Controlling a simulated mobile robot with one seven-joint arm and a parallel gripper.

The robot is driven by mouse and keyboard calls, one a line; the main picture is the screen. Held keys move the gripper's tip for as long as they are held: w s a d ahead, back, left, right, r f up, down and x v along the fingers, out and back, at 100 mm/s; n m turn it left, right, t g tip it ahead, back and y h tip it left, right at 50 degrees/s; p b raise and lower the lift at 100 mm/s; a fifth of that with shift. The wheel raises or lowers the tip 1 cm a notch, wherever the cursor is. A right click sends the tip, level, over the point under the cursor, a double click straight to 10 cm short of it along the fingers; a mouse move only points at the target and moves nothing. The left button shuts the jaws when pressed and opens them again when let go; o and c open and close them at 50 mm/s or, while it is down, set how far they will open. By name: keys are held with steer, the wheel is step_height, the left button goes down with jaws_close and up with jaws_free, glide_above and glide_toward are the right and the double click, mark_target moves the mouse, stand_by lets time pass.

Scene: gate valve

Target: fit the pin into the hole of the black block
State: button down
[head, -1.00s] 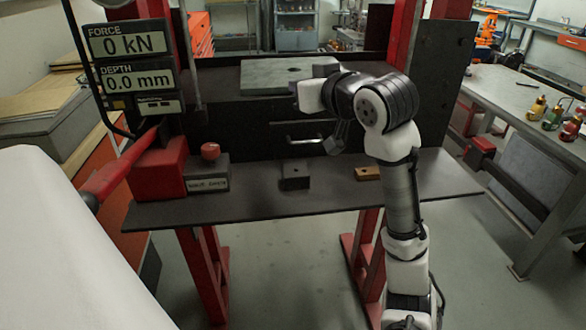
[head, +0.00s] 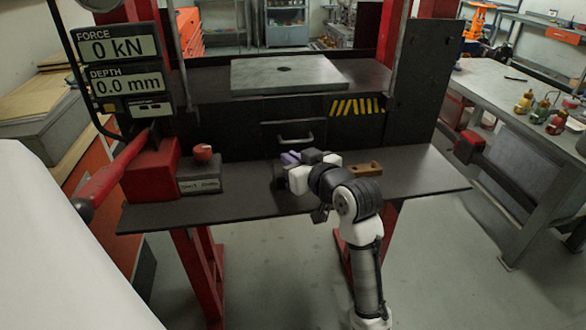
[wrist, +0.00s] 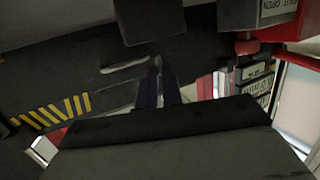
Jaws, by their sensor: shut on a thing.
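The black block (head: 278,175) sits on the dark bench shelf, partly hidden by my gripper. In the wrist view the black block (wrist: 150,18) is at the top middle, just beyond my fingertips. My gripper (head: 291,158) has purple fingers and is low over the shelf at the block. In the wrist view my gripper (wrist: 158,68) is nearly closed, with a small pale bit at its tips that looks like the pin (wrist: 157,61). Most of the pin and the block's hole are hidden. I cannot tell whether the pin touches the block.
A brown block (head: 362,168) lies to the right on the shelf. A red base (head: 152,175) with a labelled grey box (head: 200,186) and red knob (head: 202,153) stands left. A grey plate (head: 288,74) lies behind, above a drawer handle (head: 294,139).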

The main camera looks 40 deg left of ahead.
steer(key=shift+f, duration=1.5)
steer(key=c, duration=1.6)
jaws_free()
steer(key=shift+o, duration=0.2)
